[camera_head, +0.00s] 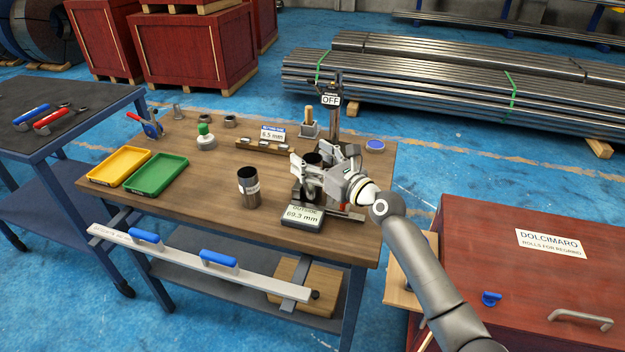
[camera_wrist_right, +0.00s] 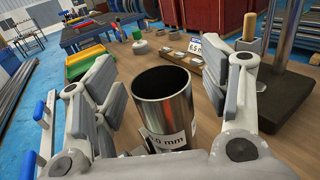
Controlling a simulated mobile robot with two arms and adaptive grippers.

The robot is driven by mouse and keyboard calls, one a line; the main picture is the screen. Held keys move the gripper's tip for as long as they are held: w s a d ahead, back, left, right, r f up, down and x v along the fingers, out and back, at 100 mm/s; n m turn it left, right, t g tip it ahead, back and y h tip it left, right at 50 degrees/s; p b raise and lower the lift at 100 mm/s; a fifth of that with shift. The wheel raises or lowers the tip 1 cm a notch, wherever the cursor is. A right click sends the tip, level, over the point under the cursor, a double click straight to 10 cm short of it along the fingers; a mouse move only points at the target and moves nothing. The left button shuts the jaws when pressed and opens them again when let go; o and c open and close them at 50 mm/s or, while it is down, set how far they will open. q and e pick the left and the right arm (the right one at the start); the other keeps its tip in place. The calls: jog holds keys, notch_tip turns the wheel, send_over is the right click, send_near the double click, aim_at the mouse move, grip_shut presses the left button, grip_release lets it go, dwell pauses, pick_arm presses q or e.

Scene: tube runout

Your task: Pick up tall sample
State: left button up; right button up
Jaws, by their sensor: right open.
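My right gripper (camera_head: 316,168) is open above the workbench, near the gauge stand. A dark steel tube (camera_head: 312,158) stands upright between its spread fingers, largely hidden by the gripper in the head view. In the right wrist view, this tube (camera_wrist_right: 163,98) shows its open top and a white label, partly cut off, ending in "0 mm". The gripper's fingers (camera_wrist_right: 172,92) are on either side, with a gap to the tube. A second dark tube (camera_head: 249,187) with a white label stands upright to the left. I cannot tell which tube is the tall sample. My left gripper is not in view.
A display reading 69.3 mm (camera_head: 303,216) sits in front of the gripper. The gauge stand (camera_head: 335,115) with an OFF sign rises behind. Yellow (camera_head: 120,165) and green (camera_head: 158,174) trays lie left. A long straightedge (camera_head: 190,262) runs along the bench front.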

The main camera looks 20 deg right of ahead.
jog(key=shift+c, duration=0.2)
jog(key=c, duration=1.4)
grip_shut()
jog(key=shift+r, duration=0.1)
